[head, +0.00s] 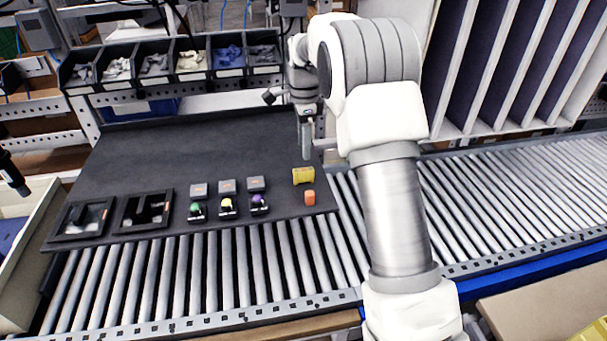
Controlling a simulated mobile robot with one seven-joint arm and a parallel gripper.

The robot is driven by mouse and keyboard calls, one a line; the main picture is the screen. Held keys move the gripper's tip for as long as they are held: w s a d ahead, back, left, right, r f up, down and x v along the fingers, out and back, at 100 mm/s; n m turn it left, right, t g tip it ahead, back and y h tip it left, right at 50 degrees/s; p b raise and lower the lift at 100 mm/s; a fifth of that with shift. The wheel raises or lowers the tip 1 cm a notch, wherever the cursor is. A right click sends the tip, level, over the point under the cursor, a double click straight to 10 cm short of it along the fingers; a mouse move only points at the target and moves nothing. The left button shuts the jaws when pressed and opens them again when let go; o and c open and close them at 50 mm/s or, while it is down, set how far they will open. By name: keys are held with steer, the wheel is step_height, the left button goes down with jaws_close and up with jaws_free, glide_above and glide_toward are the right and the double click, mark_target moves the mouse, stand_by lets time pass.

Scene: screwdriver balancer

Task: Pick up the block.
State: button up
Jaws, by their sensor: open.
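A small orange block (310,198) lies on the dark mat (200,150) near its front right corner. A yellow piece (303,176), seemingly with flanged ends, lies just behind it. I cannot tell from the picture which of the two the task calls the block. My gripper (306,150) points down above the right part of the mat, behind the yellow piece in the picture. It is open and holds nothing that I can see. The fingers look small and edge-on, and their exact height is unclear.
Three small dark stations with green, yellow and purple knobs (227,204) stand left of the orange block. Two dark framed trays (145,210) lie further left. A roller conveyor (200,280) runs along the front. Parts bins (155,65) line the back. The mat's middle is clear.

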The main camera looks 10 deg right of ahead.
mark_target(305, 170)
step_height(305, 170, down, 9)
steer(key=shift+d+f+p, duration=0.15)
steer(key=shift+f+p, duration=0.05)
steer(key=shift+p, duration=0.8)
jaws_close()
